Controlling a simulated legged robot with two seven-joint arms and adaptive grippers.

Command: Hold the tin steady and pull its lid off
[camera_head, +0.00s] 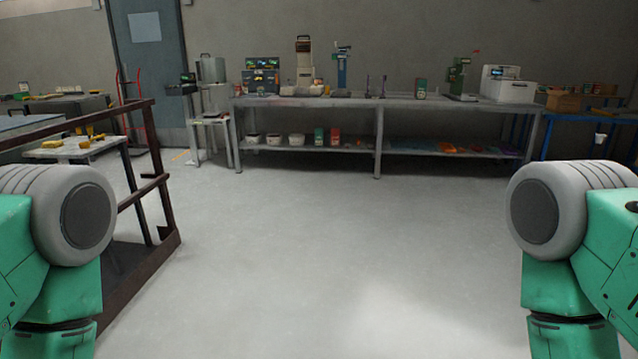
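I cannot make out for certain which thing is the tin or its lid. A small dark green container (421,88) stands upright on the long workbench, right of its middle. On the shelf below stand a green container (319,136) and a red container (335,136), both small and far off. Any of these could be a tin, but lids cannot be told at this distance. My two green and grey arms show at the left and right edges, bent downward. Both grippers are out of the picture, so their state is hidden.
The long grey workbench (400,103) stands against the back wall, with a white machine (510,84) at right. A brown railing (150,190) stands close at left. A white table (75,147) is behind it. The floor (300,240) between me and the bench is clear.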

